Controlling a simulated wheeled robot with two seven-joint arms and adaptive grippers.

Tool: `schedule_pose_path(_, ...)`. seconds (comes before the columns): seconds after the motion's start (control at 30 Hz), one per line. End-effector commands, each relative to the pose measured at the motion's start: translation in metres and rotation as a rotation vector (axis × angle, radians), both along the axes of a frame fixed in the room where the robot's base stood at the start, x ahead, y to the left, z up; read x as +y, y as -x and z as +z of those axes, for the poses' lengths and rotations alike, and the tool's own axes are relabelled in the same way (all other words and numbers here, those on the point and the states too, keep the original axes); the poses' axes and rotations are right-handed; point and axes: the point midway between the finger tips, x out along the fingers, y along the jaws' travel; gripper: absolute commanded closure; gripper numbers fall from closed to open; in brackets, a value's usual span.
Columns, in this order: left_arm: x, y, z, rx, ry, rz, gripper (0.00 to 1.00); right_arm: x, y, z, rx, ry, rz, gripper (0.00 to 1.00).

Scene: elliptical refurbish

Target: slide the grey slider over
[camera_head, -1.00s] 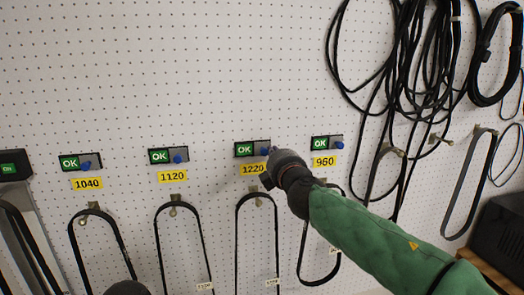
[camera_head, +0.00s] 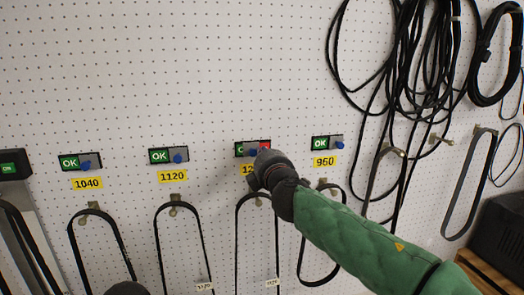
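The grey slider (camera_head: 252,147) with a blue knob (camera_head: 252,153) sits in the small sign above the yellow 1220 label (camera_head: 247,169). It covers much of the green OK field, and a red field (camera_head: 265,147) shows to its right. My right gripper (camera_head: 263,160) is at the knob, in front of the sign and label. Its fingertips are hidden behind its own body, so I cannot tell whether it is open or shut. A dark rounded shape (camera_head: 128,289) at the bottom edge may be part of my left gripper; its fingers are out of view.
Similar signs above 1040 (camera_head: 80,162), 1120 (camera_head: 168,156) and 960 (camera_head: 328,143) show green OK with their sliders at the right. Black belts hang on hooks below. Black cables (camera_head: 425,75) hang at upper right. The upper left pegboard (camera_head: 160,70) is clear.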

Motion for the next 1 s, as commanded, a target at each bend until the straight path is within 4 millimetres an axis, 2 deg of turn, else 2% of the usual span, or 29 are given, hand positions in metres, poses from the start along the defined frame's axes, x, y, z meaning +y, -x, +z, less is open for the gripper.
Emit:
schedule_pose_path(0.47, 0.0, 0.0, -0.002, 0.0, 0.0, 0.0, 0.6, 0.013, 0.004, 0.0, 0.001, 0.0, 0.0, 1.0)
schedule_pose_path(0.63, 0.0, 0.0, -0.005, 0.0, 0.0, 0.0, 0.6, 0.01, 0.01, 0.0, -0.001, -0.001, 0.0, 1.0)
schedule_pose_path(1.0, 0.0, 0.0, -0.019, 0.0, 0.0, 0.0, 0.6, -0.005, 0.038, -0.001, -0.001, -0.001, 0.0, 1.0)
